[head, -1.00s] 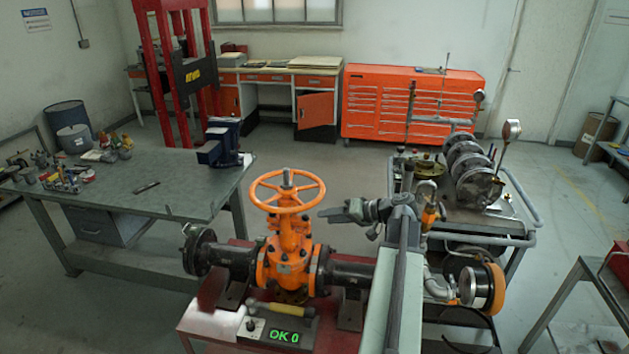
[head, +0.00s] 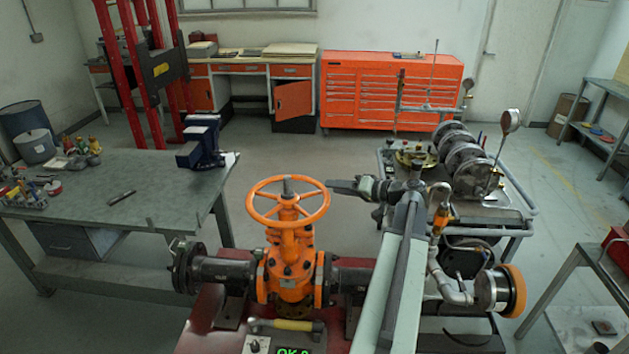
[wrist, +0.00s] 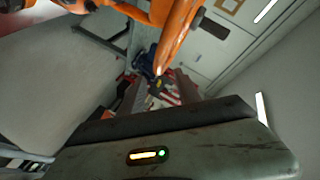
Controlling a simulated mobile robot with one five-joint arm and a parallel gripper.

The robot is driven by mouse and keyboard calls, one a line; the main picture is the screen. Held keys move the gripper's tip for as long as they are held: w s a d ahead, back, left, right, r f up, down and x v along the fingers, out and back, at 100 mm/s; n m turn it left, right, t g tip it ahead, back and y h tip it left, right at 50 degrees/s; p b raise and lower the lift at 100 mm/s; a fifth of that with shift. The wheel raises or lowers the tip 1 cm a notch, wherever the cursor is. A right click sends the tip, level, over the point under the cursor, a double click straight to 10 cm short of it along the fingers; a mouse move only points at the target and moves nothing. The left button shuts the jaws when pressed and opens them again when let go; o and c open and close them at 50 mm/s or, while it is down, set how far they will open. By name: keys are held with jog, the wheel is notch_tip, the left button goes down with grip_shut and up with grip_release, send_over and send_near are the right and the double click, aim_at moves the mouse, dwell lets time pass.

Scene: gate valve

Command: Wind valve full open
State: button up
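The orange gate valve (head: 290,265) stands upright in a dark pipe run on a red bench, with its spoked orange handwheel (head: 262,217) on top and a grey stem above the hub. My gripper (head: 333,185) points left from the end of my arm, beside the right rim of the wheel. Whether it touches the rim cannot be told. Its finger gap is too small to make out. In the wrist view, a large orange curved part, seemingly the handwheel (wrist: 172,42), crosses the top. A green readout (head: 292,350) is partly cut off at the bottom edge.
A yellow-handled tool (head: 290,325) lies before the valve. A workbench (head: 110,205) with a blue vise (head: 203,145) stands left. A cart with flanges and gauges (head: 465,210) stands right. An orange tool chest (head: 390,90) is at the back, with open floor before it.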

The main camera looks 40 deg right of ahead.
aim_at(317, 185)
jog(key=b+x, duration=0.2)
jog(key=x, duration=0.5)
jog(key=shift+w+f, duration=0.1)
jog(key=shift+w, duration=0.25)
grip_shut()
dwell(1.1)
